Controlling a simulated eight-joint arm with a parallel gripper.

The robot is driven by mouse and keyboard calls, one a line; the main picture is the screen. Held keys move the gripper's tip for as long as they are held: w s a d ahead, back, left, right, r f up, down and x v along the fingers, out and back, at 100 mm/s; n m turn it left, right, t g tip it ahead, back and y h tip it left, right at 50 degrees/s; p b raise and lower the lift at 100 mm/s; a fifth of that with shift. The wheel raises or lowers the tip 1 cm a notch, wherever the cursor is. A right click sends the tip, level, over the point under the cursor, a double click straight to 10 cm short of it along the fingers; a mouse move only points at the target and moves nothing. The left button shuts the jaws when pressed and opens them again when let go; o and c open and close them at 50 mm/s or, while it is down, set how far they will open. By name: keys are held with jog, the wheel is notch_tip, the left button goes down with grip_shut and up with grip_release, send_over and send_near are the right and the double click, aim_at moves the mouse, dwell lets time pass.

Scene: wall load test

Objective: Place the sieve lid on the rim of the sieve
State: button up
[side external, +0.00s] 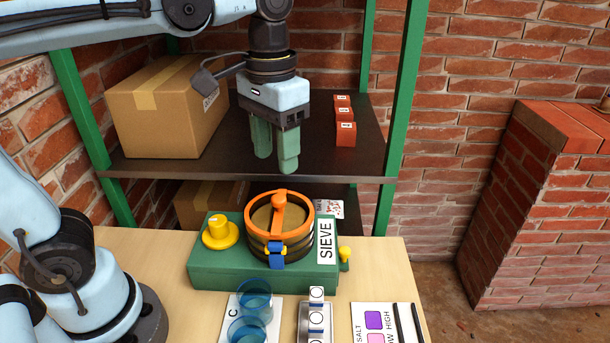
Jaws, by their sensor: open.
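The sieve (257,247) is a round stack of dark and brass-coloured rings on a green base (225,275) labelled SIEVE. An orange-rimmed lid (262,216) with a tan face and an orange handle (279,212) appears to lie on top of it. I cannot tell whether it sits fully flush on the rim. A blue clip (276,254) is at the sieve's front. My gripper (276,163) points down above the sieve, apart from the lid. Its green fingers are open with nothing between them.
A dark shelf (210,168) with green posts stands behind, holding a cardboard box (165,105) and red blocks (345,133). Blue beakers (256,299), a metal tray with round pieces (316,335) and a card with black rods (375,318) occupy the table's front. A yellow knob (219,232) tops the base.

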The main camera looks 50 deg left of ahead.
aim_at(278, 198)
jog(key=shift+r, duration=2)
jog(key=shift+f, duration=0.1)
notch_tip(278, 198, down, 12)
jog(key=shift+f, duration=0.1)
notch_tip(278, 198, up, 4)
jog(key=shift+r, duration=0.1)
jog(key=s+d+r, duration=0.7)
jog(key=s+d, duration=0.1)
jog(key=d, duration=0.1)
jog(key=w+d+f, duration=0.9)
jog(key=w+f, duration=0.1)
jog(key=shift+w+d+f, duration=0.3)
jog(key=shift+w+d, duration=0.05)
dwell(1.8)
